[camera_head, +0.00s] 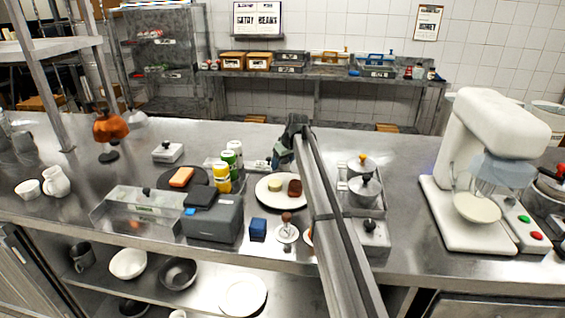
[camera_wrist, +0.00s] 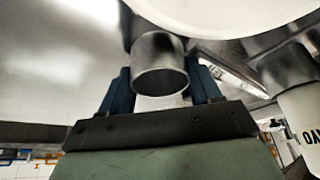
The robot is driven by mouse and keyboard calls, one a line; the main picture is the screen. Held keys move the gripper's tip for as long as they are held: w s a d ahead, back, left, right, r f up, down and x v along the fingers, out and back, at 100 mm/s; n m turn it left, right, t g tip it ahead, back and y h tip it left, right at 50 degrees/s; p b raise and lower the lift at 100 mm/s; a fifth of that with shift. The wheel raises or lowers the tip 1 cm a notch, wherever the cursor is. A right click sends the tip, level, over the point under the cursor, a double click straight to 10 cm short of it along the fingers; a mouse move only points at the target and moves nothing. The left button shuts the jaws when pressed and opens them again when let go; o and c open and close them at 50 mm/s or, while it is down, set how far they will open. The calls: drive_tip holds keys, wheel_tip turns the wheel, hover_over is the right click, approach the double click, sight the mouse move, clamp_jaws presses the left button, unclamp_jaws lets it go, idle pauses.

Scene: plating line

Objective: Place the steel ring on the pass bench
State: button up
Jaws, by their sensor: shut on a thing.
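My gripper (camera_wrist: 162,78) has its two blue fingers shut on the steel ring (camera_wrist: 157,50), a short open metal cylinder, in the wrist view. In the head view my gripper (camera_head: 283,158) is behind the white plate, partly hidden by my arm, and the ring cannot be made out there. The steel bench top (camera_head: 405,245) spreads under it. The white plate (camera_head: 266,199) carries a pale yellow disc (camera_head: 274,185) and a brown block (camera_head: 295,187). A white plate rim (camera_wrist: 225,18) also shows close to the ring in the wrist view.
Squeeze bottles (camera_head: 223,180) stand left of the plate. A dark plate with an orange block (camera_head: 181,177), a grey box (camera_head: 213,222) and a blue cube (camera_head: 258,228) are nearby. Lidded pots (camera_head: 365,190) and a white mixer (camera_head: 480,150) stand to the right.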

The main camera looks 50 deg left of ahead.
drive_tip(key=shift+f, duration=0.15)
drive_tip(key=o, duration=1.1)
drive_tip(key=shift+c, duration=0.2)
drive_tip(key=v, duration=1.2)
